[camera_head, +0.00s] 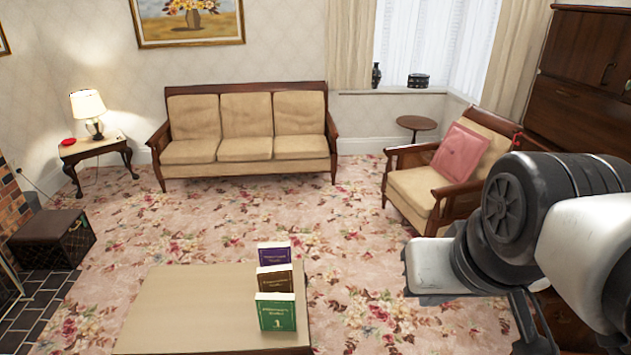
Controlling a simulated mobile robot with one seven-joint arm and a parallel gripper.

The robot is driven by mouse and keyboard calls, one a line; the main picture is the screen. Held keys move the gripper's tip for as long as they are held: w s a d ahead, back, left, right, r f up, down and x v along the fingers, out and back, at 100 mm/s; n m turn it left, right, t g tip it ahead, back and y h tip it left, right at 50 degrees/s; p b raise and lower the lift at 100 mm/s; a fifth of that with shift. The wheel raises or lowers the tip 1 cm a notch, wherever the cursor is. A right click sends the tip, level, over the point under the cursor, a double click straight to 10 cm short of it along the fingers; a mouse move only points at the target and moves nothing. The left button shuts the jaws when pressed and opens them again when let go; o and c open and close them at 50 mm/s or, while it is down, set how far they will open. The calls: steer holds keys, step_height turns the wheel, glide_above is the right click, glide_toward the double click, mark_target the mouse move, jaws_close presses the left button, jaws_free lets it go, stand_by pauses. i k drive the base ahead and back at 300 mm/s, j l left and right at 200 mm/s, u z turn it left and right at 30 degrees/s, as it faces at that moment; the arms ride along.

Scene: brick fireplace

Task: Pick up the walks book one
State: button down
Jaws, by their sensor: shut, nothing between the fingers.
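Three books stand upright in a row near the right end of the low table (190,300). The front one is a green book (276,313) with pale lettering and a large 1 on its cover. Behind it are a brown book (275,280) and a purple book (273,254), each partly hidden by the one in front. The titles are too small to read surely. My arm comes in from the right edge, and my gripper (522,318) shows only in part below it. It is shut and empty, to the right of the books and apart from them; its fingertips are not clear.
The left and middle of the low table are bare. A beige sofa (246,147) stands at the back wall. An armchair (423,186) with a pink cushion (461,151) is at the right. A lamp (89,106) stands on a side table at the left. Open carpet surrounds the low table.

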mark_target(276, 312)
steer(key=u, duration=0.75)
steer(key=i+j+z, duration=0.1)
steer(key=z, duration=0.25)
steer(key=i+j+z, duration=0.1)
steer(key=j+z, duration=0.4)
steer(key=z, duration=0.15)
steer(key=i+j, duration=0.1)
steer(key=j, duration=0.35)
steer(key=i+j+z, duration=0.1)
steer(key=j, duration=0.3)
steer(key=i+j+z, duration=0.1)
steer(key=j, duration=0.35)
steer(key=i+j, duration=0.1)
steer(key=j, duration=0.3)
